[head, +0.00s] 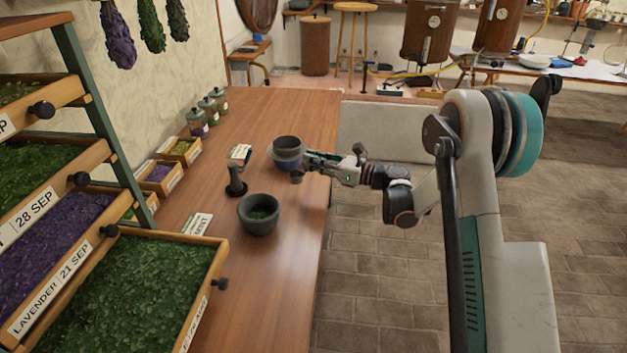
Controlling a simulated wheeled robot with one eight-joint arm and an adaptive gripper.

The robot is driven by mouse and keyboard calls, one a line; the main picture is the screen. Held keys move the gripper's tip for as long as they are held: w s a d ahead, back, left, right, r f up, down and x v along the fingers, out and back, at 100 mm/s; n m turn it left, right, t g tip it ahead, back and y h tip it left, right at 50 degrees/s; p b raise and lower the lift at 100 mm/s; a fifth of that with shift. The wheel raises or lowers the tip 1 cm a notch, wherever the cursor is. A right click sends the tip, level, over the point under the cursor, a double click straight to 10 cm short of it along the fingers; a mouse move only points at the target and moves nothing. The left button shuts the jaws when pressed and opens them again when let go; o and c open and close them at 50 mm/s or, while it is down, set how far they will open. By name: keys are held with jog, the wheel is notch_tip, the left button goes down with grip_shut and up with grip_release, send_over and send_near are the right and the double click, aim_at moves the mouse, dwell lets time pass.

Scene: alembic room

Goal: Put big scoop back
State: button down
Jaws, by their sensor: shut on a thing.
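My gripper (309,161) is over the right part of the wooden table, at the right side of a blue-grey pot with a dark rim (287,147). It is shut on a small grey thing (296,177), which shows just below the fingertips. This looks like part of the big scoop, but its shape is too small and too hidden to be sure. I cannot tell whether it touches the pot. A dark upright, pestle-like piece (236,178) stands left of the pot.
A dark grey mortar (258,215) with green bits inside stands nearer on the wooden table (285,255). A small labelled card (240,153) stands behind the upright piece. Lidded jars (208,108) and small herb boxes (160,177) line the left; herb drawers (160,290) fill the near left.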

jog(key=shift+f+b, duration=0.75)
jog(key=shift+f, duration=1.75)
jog(key=shift+f, duration=0.15)
jog(key=c, duration=1.6)
grip_release()
